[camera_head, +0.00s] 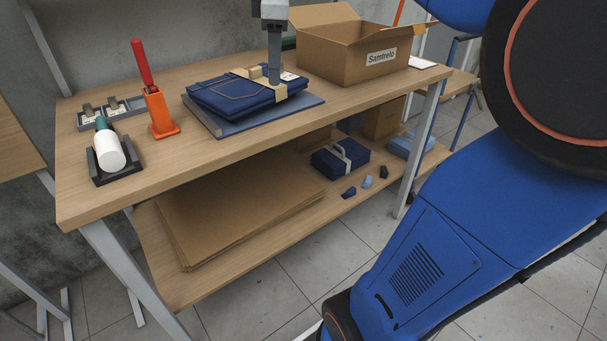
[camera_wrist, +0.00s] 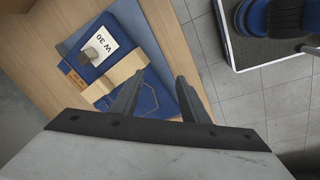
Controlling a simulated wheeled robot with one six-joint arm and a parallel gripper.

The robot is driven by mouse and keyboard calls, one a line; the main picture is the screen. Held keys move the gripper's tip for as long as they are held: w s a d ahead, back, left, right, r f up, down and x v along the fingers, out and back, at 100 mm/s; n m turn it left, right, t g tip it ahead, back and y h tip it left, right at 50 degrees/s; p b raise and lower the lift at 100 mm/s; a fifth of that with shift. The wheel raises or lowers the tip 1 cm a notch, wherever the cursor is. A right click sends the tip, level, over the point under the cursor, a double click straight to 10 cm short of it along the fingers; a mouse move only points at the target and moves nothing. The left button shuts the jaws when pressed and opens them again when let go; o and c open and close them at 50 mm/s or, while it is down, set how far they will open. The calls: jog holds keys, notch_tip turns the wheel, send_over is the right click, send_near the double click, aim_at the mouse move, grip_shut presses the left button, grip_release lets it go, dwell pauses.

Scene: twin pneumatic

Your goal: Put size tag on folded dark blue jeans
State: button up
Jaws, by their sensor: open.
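The folded dark blue jeans (camera_head: 222,97) lie on a blue-grey board (camera_head: 213,123) on the table. They also show in the wrist view (camera_wrist: 160,97). A tan band (camera_wrist: 122,76) crosses them, and a brown patch (camera_wrist: 72,80) is near one edge. A white size tag (camera_wrist: 101,42) reading "W 30" lies flat on the jeans beside the band, with a small grey piece (camera_wrist: 90,54) on it. My gripper (camera_wrist: 160,80) is open and empty, pointing down above the jeans. In the head view, my gripper (camera_head: 274,80) partly hides the band and tag area.
A cardboard box (camera_head: 340,62) marked "Samtrelo" stands open behind right. At left are a red-handled tool (camera_head: 142,64) in an orange stand (camera_head: 160,112), a grey tray (camera_head: 112,112) and a white cylinder (camera_head: 109,152) in a dark holder. The lower shelf holds cardboard sheets (camera_head: 235,200).

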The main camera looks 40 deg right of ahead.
jog(key=s+a+f+m+t, duration=0.1)
jog(key=s+a+f+m, duration=0.1)
jog(key=s+f, duration=0.4)
jog(key=s+a+f+m+t, duration=0.1)
jog(key=s+a+f+m, duration=0.1)
jog(key=s+f+m, duration=0.3)
jog(key=s+a+f+m, duration=0.2)
jog(key=s+f+m, duration=0.2)
jog(key=s+f, duration=0.4)
notch_tip(320, 180, down, 4)
jog(key=shift+s+f+t, duration=0.2)
jog(key=shift+f+t, duration=0.05)
jog(key=shift+t, duration=0.15)
